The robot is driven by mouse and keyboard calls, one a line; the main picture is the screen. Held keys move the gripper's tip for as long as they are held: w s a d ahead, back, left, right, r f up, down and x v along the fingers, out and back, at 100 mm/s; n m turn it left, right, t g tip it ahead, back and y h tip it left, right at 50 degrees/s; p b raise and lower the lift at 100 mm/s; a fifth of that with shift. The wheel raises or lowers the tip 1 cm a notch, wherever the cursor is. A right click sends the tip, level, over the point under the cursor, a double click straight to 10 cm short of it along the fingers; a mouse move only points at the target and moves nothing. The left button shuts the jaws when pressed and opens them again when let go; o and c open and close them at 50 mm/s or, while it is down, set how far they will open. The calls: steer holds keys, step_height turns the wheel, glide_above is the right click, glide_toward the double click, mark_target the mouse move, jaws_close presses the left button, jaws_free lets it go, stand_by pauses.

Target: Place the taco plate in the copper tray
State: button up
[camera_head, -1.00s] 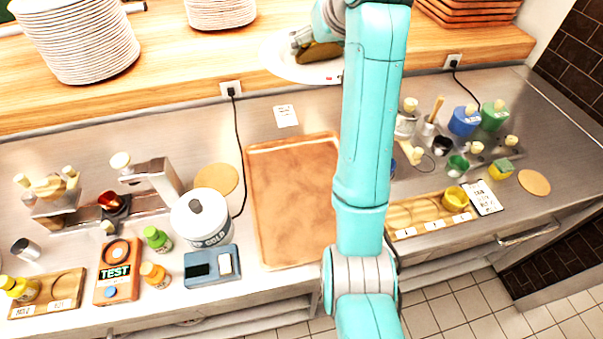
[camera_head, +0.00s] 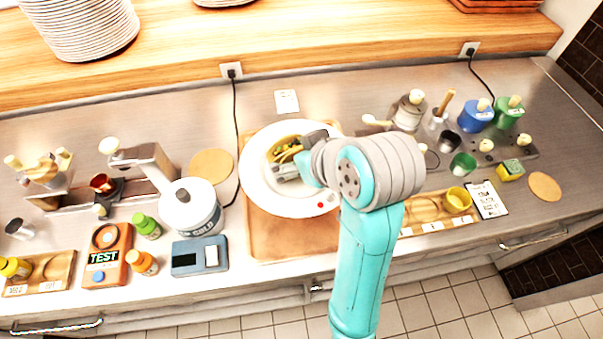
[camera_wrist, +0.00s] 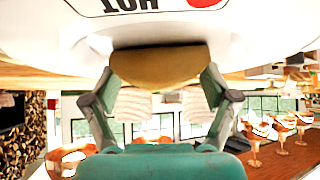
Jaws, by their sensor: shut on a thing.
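The taco plate (camera_head: 258,189) is a round white plate with a folded taco (camera_head: 284,149) on it and a red spot on its rim. It is over the copper tray (camera_head: 283,240) in the head view, covering the tray's middle and back. The tray's front part shows bare. My gripper (camera_head: 292,169) is shut on the taco plate, with its fingers on either side of the brown taco shell (camera_wrist: 160,66) in the wrist view. The plate (camera_wrist: 70,38) there shows "HOT" lettering. The plate looks raised over the tray, but I cannot tell the gap.
Left of the tray stand a white "COLD" pot (camera_head: 199,206), a blue scale (camera_head: 199,256) and an orange "TEST" device (camera_head: 108,256). A wooden holder (camera_head: 425,209) is at right. Behind is a wooden shelf (camera_head: 330,36) with plate stacks.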

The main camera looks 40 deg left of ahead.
steer(key=shift+s+d+f, duration=0.1)
steer(key=shift+d+f, duration=0.4)
steer(key=shift+d, duration=0.1)
steer(key=shift+f, duration=4.95)
steer(key=o, duration=1.6)
steer(key=shift+d, duration=0.1)
steer(key=v, duration=0.7)
steer(key=shift+s+d+r, duration=0.1)
steer(key=shift+d+r, duration=0.05)
